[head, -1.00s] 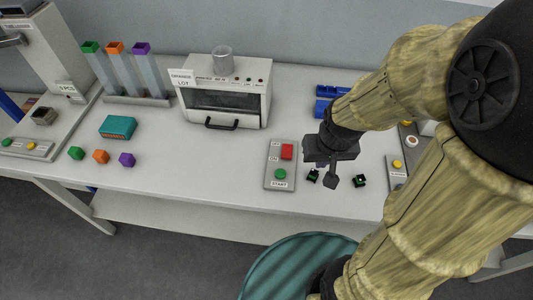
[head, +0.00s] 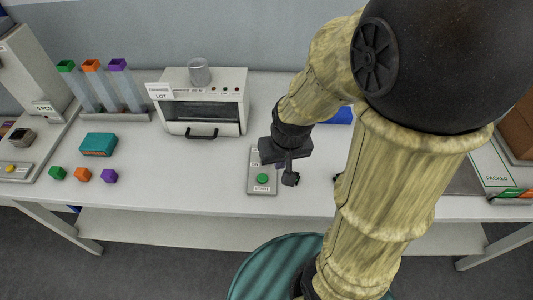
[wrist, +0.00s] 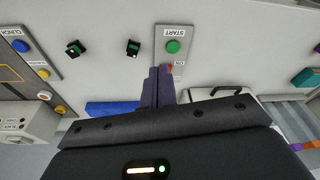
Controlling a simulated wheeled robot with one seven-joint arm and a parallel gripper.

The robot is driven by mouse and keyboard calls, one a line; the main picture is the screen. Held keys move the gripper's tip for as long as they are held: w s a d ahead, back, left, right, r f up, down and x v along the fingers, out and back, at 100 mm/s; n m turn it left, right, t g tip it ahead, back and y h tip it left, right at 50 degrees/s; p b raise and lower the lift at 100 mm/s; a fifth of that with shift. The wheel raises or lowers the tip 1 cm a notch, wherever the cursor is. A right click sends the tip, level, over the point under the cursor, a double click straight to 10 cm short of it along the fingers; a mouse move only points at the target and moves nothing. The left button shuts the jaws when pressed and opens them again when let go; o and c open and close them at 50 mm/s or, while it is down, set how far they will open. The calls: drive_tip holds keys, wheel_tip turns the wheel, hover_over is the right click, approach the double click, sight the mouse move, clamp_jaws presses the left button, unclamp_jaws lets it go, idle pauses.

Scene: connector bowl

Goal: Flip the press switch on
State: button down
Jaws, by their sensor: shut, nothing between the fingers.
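The press switch panel (head: 254,188) is a grey plate on the bench with a green START button (head: 262,179) at its front end. It also shows in the wrist view (wrist: 186,37), with the green button (wrist: 173,46) uncovered. A small piece of the red switch (wrist: 169,68) shows just beyond my fingertips; the rest is hidden behind them. In the head view my gripper hides the red switch. My gripper (head: 290,179) is shut and empty, pointing down over the panel's right side. I cannot tell whether the fingers touch the switch.
An oven-like machine (head: 205,117) with a front handle stands behind the panel. A teal box (head: 98,144) and coloured cubes (head: 82,175) lie to the left. In the wrist view, two small black-green connectors (wrist: 133,47) lie beside the panel, and a blue part (wrist: 110,108) is nearby.

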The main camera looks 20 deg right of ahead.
drive_tip(key=w+m+h+p, duration=0.1)
drive_tip(key=w+m+p, duration=0.2)
drive_tip(key=w+p, duration=0.4)
drive_tip(key=w, duration=0.4)
drive_tip(key=shift+a, duration=0.2)
drive_tip(key=b+x, duration=0.1)
drive_tip(key=x, duration=0.3)
drive_tip(key=b+x, duration=0.1)
drive_tip(key=x, duration=0.3)
drive_tip(key=s+b+x, duration=0.1)
drive_tip(key=x, duration=0.3)
drive_tip(key=shift+a+f, duration=0.1)
drive_tip(key=shift+f, duration=0.1)
drive_tip(key=shift+x, duration=0.8)
drive_tip(key=shift+s+a+f+b, duration=0.1)
drive_tip(key=shift+s+a+b, duration=0.05)
drive_tip(key=shift+s+b, duration=0.15)
